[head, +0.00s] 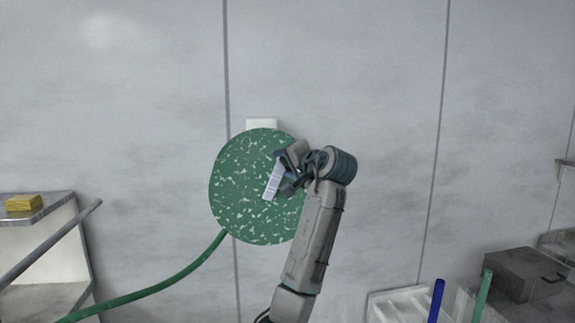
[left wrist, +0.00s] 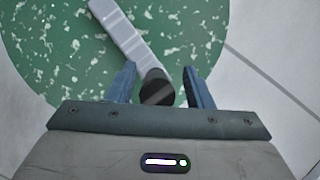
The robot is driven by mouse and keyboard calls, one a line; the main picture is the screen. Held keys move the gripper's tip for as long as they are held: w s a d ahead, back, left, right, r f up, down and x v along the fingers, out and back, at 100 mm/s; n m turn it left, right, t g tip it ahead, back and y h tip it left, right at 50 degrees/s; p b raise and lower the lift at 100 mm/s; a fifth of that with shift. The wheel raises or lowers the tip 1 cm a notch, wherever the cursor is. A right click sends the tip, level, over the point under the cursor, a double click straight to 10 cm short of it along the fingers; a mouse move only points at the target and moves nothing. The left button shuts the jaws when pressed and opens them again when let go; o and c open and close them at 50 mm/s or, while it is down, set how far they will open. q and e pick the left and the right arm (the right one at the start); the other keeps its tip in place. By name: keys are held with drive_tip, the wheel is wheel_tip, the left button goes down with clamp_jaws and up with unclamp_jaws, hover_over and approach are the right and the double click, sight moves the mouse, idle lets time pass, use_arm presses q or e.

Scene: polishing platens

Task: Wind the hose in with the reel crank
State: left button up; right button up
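The hose reel is a green disc with white flecks (head: 240,195), on the wall; it also fills the upper left of the left wrist view (left wrist: 60,55). The green hose (head: 170,280) leaves its lower edge and runs down to the left. The pale crank arm (head: 270,185) lies across the disc's face and shows in the left wrist view (left wrist: 120,32). It ends in a dark knob (left wrist: 157,90). My left gripper (head: 284,172) is at the crank. Its fingers (left wrist: 158,74) are open on either side of the knob, with gaps showing. My right gripper is not seen.
A white bracket (head: 261,124) shows above the reel. A shelf (head: 55,217) with a yellow block (head: 24,202) stands at the left. A white rack (head: 390,305), blue rod (head: 436,300), green rod (head: 484,295) and grey box (head: 525,272) are at lower right.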

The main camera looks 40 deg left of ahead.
use_arm(q)
drive_tip(key=shift+d, duration=0.1)
drive_tip(key=shift+d, duration=0.25)
drive_tip(key=b+v, duration=0.2)
drive_tip(key=v, duration=0.8)
drive_tip(key=shift+s+b, duration=0.2)
drive_tip(key=shift+b, duration=0.2)
